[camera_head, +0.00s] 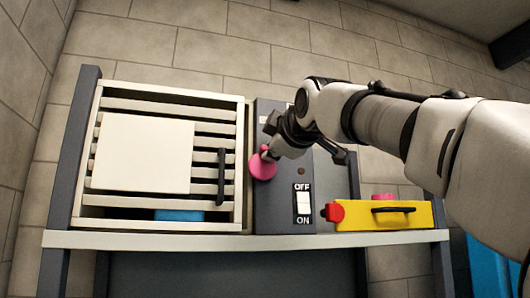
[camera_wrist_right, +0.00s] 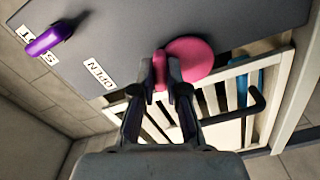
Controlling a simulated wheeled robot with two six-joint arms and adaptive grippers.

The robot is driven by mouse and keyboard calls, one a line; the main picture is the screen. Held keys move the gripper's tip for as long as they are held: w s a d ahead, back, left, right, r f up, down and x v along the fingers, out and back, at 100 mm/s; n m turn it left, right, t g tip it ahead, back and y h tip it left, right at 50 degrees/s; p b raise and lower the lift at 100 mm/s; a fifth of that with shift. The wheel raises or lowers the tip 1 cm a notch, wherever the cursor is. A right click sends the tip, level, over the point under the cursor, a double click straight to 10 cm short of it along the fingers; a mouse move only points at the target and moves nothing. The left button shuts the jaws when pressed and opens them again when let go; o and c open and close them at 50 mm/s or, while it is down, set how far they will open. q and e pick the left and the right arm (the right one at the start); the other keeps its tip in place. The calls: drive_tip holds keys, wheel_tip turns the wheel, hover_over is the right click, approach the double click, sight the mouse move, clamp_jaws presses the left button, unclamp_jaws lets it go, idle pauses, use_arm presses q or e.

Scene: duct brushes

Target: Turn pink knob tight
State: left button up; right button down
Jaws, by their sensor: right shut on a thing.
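The pink knob (camera_head: 262,167) is on the front of the dark grey panel (camera_head: 270,209), right of the slatted white cabinet. It has a round disc and a raised grip. My right gripper (camera_head: 268,150) reaches it from the right. In the right wrist view the two fingers of my right gripper (camera_wrist_right: 174,86) are closed on the raised grip of the pink knob (camera_wrist_right: 192,58). The disc shows beside the fingertips. Part of the grip is hidden between the fingers. My left gripper is in neither view.
A white switch (camera_head: 303,204) marked OFF and ON is below right of the knob. A yellow box (camera_head: 384,216) with a red knob (camera_head: 334,212) stands on the white shelf (camera_head: 150,241). The slatted cabinet (camera_head: 236,160) has a black handle (camera_head: 221,177). A purple handle (camera_wrist_right: 44,41) shows on the panel in the wrist view.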

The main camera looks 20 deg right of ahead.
drive_tip(key=m, duration=1.3)
drive_tip(key=shift+r+m, duration=0.25)
drive_tip(key=shift+m, duration=0.05)
idle(0.3)
drive_tip(key=c, duration=1.2)
unclamp_jaws()
drive_tip(key=shift+w+f, duration=0.1)
drive_tip(key=shift+w, duration=0.05)
drive_tip(key=shift+w+f, duration=0.1)
drive_tip(key=shift+w, duration=0.1)
drive_tip(key=shift+s, duration=0.15)
